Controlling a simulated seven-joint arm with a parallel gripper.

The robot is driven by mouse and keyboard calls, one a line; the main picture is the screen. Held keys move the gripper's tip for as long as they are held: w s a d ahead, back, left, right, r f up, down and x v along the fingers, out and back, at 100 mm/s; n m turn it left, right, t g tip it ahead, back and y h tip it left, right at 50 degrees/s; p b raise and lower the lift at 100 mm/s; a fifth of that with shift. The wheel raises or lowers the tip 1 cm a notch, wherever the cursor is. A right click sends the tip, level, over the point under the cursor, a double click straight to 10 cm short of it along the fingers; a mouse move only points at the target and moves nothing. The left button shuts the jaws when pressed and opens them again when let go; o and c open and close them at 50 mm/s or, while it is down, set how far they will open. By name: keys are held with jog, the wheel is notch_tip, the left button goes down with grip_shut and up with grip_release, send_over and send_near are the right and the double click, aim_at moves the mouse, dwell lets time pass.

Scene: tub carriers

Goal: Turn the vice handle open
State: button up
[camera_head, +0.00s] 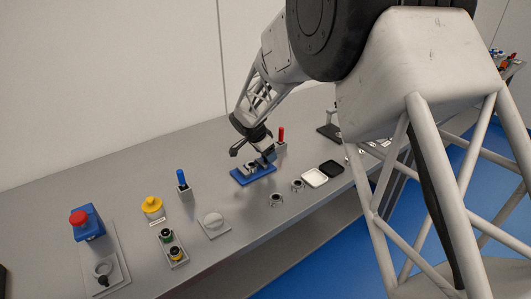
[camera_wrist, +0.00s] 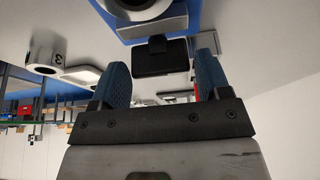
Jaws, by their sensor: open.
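The vice, on a blue base (camera_head: 254,176), stands on the grey bench in the head view. In the wrist view its blue base (camera_wrist: 208,14) and a round grey part (camera_wrist: 145,10) show at the top. A black handle-like block (camera_wrist: 160,57) sits just below the round part. My gripper (camera_head: 265,156) is low at the vice in the head view and hides part of it. In the wrist view my blue-padded fingers are open, one on each side of the black block, with a visible gap on both sides. I cannot tell how deep the block lies between them.
A red lever (camera_head: 281,136) stands close behind the vice, a blue lever (camera_head: 182,179) to its left. Two small rings and white (camera_head: 314,178) and black (camera_head: 331,169) pads lie to the right. A yellow knob (camera_head: 152,205) and a red button (camera_head: 78,217) are further left.

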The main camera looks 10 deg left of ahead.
jog(key=v, duration=0.7)
jog(key=shift+r, duration=0.35)
jog(key=shift+s+r, duration=0.1)
jog(key=s+d+r+n+g+y, duration=0.1)
jog(key=s+d+r+n, duration=0.1)
jog(key=s+d+r, duration=0.65)
jog(key=s+d+r+n, duration=0.2)
jog(key=s+d+r, duration=0.4)
jog(key=s+d, duration=0.6)
jog(key=s+d+n, duration=0.1)
jog(key=s+d, duration=0.3)
jog(key=s, duration=0.4)
jog(key=s+d+n+y, duration=0.1)
jog(key=s+d+n, duration=0.1)
jog(key=s+d, duration=0.3)
jog(key=s+d+n+y, duration=0.1)
jog(key=s+d, duration=0.3)
jog(key=s, duration=0.7)
jog(key=shift+s+d+f+n, duration=0.3)
jog(key=shift+f+n, duration=0.1)
jog(key=shift+n, duration=0.1)
